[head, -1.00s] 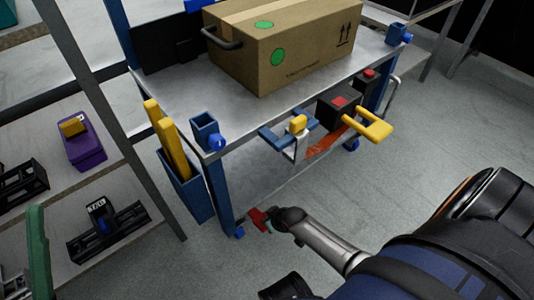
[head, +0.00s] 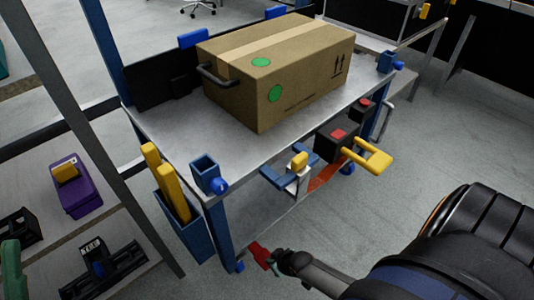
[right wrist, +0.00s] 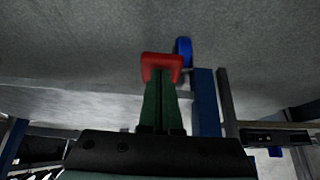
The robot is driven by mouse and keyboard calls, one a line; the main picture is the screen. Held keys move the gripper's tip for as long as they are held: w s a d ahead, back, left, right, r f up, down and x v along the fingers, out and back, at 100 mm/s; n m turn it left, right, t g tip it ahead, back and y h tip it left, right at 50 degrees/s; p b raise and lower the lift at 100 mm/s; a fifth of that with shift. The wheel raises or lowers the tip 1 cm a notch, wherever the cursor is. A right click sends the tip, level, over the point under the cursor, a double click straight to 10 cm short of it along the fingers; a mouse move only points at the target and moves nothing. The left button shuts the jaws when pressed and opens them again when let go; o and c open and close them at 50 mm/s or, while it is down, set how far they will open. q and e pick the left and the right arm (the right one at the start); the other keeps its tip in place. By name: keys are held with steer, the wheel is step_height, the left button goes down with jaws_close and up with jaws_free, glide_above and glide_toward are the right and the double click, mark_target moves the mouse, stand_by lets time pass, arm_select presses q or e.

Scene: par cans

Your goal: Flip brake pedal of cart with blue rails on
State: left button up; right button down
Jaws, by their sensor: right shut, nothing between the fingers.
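The cart (head: 150,122) with blue posts stands in the middle of the head view and carries a cardboard box. Its red brake pedal (head: 259,253) is low at the near corner, beside a blue caster (head: 239,266). My right gripper (head: 272,262) is shut at the pedal, low and just right of it. In the right wrist view the shut green fingers (right wrist: 161,105) point at the red pedal (right wrist: 162,60), whose edges show around their tips. I cannot tell whether they touch or whether the pedal is flipped. My left gripper is not in view.
The cardboard box (head: 275,75) sits on the cart top. A yellow handle (head: 368,160) sticks out at the cart's right. A shelf with a purple bin (head: 78,190) stands at left. Clear grey floor (head: 440,140) lies to the right.

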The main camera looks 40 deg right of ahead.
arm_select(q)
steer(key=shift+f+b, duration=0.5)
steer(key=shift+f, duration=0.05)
arm_select(e)
steer(key=f, duration=0.3)
steer(key=shift+s+d, duration=0.1)
steer(key=shift+s, duration=0.25)
steer(key=shift+f, duration=0.1)
arm_select(q)
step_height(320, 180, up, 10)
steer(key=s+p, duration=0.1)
steer(key=p, duration=0.8)
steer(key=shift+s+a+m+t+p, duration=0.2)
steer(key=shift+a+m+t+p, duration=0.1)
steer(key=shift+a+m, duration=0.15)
arm_select(e)
steer(key=s+r, duration=0.9)
steer(key=shift+s+d+r, duration=0.15)
steer(key=shift+s+d, duration=0.2)
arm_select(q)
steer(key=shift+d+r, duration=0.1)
